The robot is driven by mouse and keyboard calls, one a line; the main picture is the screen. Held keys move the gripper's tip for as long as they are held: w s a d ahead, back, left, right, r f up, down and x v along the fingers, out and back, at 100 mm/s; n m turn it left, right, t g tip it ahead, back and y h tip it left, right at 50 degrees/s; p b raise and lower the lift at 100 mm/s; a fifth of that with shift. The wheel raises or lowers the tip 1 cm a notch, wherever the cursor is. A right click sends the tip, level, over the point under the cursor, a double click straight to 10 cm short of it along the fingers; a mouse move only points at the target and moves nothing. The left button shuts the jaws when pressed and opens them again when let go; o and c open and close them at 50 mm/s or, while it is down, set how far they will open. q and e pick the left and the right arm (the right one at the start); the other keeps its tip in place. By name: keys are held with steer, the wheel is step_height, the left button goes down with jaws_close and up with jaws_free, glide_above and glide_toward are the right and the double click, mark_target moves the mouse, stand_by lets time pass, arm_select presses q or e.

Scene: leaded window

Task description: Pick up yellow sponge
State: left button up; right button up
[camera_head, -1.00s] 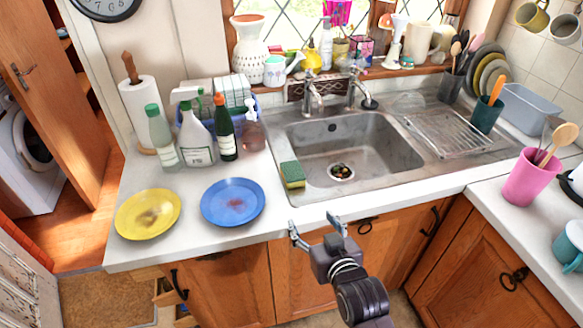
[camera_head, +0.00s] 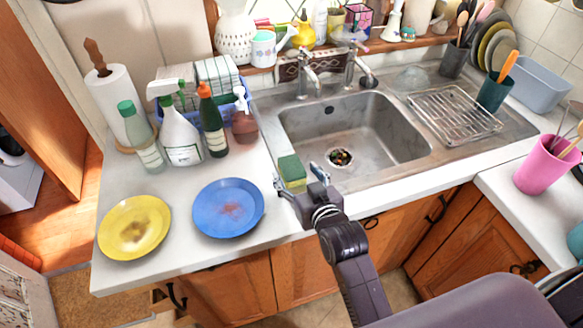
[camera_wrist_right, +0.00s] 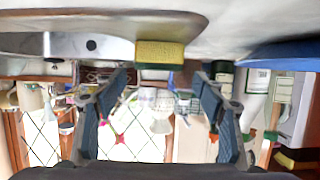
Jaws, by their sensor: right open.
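The yellow sponge (camera_head: 292,172) has a green top and sits at the left front edge of the sink. It also shows in the right wrist view (camera_wrist_right: 160,53) as a yellow block at top middle, ahead of the fingers. My right gripper (camera_head: 298,180) is open, its two fingertips on either side of the sponge's near end in the head view. In the wrist view the gripper (camera_wrist_right: 160,98) is empty, with the sponge beyond and above the gap between its fingers. Contact cannot be told. My left gripper is not in view.
The steel sink (camera_head: 352,128) lies to the right of the sponge. A blue plate (camera_head: 228,207) and a yellow plate (camera_head: 135,227) lie to the left on the white counter. Spray bottle (camera_head: 178,135) and other bottles stand behind. A pink cup (camera_head: 541,165) stands far right.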

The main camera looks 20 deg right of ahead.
mark_target(292, 168)
steer(key=x, duration=0.2)
steer(key=shift+w+d+p, duration=0.1)
steer(key=shift+w+p, duration=0.15)
steer(key=shift+p, duration=0.15)
steer(key=x, duration=0.2)
steer(key=shift+w+f, duration=0.2)
steer(key=shift+f, duration=0.05)
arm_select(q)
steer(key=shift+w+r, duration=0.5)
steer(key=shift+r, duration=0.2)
arm_select(e)
steer(key=c, duration=0.8)
